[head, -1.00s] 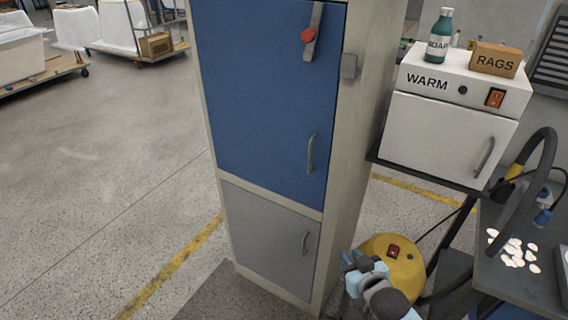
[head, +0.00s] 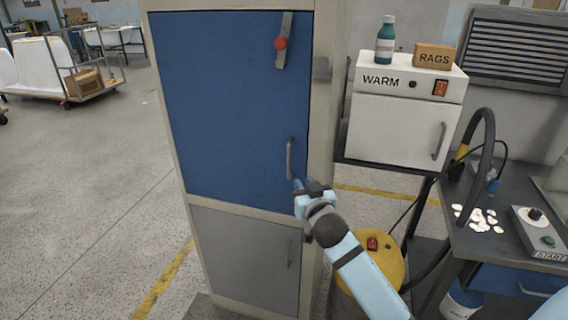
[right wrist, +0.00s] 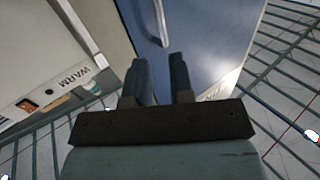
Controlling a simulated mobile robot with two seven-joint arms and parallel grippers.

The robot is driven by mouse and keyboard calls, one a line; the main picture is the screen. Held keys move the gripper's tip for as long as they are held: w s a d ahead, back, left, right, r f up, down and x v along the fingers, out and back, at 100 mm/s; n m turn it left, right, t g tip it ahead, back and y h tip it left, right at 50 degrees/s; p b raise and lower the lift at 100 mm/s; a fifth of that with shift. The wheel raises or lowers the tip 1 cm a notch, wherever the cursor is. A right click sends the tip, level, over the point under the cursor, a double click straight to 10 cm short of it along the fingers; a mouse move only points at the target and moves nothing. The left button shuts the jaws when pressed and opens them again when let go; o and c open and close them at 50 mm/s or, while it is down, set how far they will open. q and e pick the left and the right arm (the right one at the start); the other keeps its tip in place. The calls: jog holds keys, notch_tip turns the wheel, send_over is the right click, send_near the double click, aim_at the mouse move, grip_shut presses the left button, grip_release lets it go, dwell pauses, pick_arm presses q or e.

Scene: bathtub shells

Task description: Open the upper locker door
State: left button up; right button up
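The tall locker has a blue upper door (head: 230,110), which is closed. A grey latch lever with a red knob (head: 281,43) sits near its top right, and a vertical grey handle (head: 290,159) is at its lower right. My right gripper (head: 299,184) is just below and beside this handle. In the right wrist view my right gripper (right wrist: 160,75) has its two fingers apart with nothing between them. The handle (right wrist: 162,25) shows beyond the fingertips there, apart from them. My left gripper is not in view.
Below is a grey lower door (head: 240,255), closed. To the right stand a white WARM cabinet (head: 400,128) with a bottle and RAGS box on top, a yellow vacuum (head: 385,262) and a dark workbench (head: 490,240).

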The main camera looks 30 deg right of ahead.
aim_at(289, 162)
jog(key=p+x, duration=0.1)
jog(key=x, duration=1.1)
jog(key=shift+w+f, duration=0.1)
jog(key=shift+w, duration=0.15)
grip_shut()
